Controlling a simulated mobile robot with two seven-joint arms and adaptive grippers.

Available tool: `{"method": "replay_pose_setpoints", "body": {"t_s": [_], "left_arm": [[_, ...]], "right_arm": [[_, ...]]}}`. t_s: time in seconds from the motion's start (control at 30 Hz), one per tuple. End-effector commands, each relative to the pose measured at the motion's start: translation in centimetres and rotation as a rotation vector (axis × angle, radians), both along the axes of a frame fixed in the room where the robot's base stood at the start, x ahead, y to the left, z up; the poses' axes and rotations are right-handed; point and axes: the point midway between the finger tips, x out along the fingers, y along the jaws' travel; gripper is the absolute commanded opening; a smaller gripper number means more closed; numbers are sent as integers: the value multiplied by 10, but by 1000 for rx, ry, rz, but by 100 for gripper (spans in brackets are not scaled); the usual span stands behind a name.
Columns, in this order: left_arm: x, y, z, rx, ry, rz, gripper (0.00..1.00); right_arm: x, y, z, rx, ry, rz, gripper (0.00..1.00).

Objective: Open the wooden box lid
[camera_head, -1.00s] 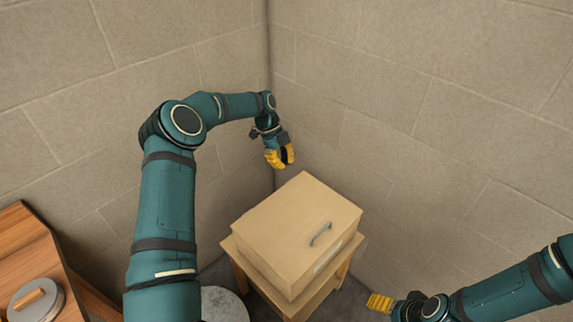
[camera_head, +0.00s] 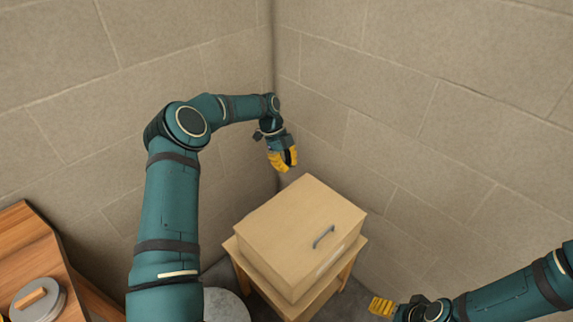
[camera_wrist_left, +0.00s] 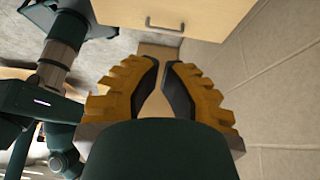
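The wooden box (camera_head: 275,255) is pale, with its flat lid (camera_head: 302,218) closed. A grey bar handle (camera_head: 323,237) sits near the lid's front right edge. In the left wrist view, a pale wooden face (camera_wrist_left: 200,14) with the handle (camera_wrist_left: 164,26) shows at the top. My left gripper (camera_head: 288,168) has yellow fingers and dark pads. It hangs above and behind the box's back corner, apart from it. In the wrist view its fingers (camera_wrist_left: 161,66) have a narrow gap with nothing held. My right gripper (camera_head: 381,307) is at the lower right; its finger gap is hidden.
The box rests on a small wooden stand (camera_head: 231,247) in a corner of block walls (camera_head: 420,90). A round grey top (camera_head: 224,304) stands left of it. A wooden cabinet (camera_head: 25,250) with a grey-lidded pot (camera_head: 37,300) is at the far left.

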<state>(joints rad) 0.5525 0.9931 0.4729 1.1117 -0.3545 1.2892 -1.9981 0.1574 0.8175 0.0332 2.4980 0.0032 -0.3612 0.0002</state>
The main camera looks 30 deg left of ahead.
Motion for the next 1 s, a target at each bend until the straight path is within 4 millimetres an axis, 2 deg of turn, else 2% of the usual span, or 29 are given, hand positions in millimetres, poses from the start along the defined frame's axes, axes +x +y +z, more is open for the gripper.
{"method": "replay_pose_setpoints", "body": {"t_s": [0.13,0.27,0.5,0.7,1.0], "left_arm": [[1,2,4,1,-1,0,0],[4,9,18,1,-2,1,0],[11,29,63,2,-4,2,0],[16,44,92,1,-2,1,0],[17,51,108,0,0,0,0]], "right_arm": [[0,0,0,0,0,0,77],[0,0,0,0,0,0,77],[0,0,0,0,0,0,77],[0,0,0,0,0,0,77],[0,0,0,0,0,0,77]]}}
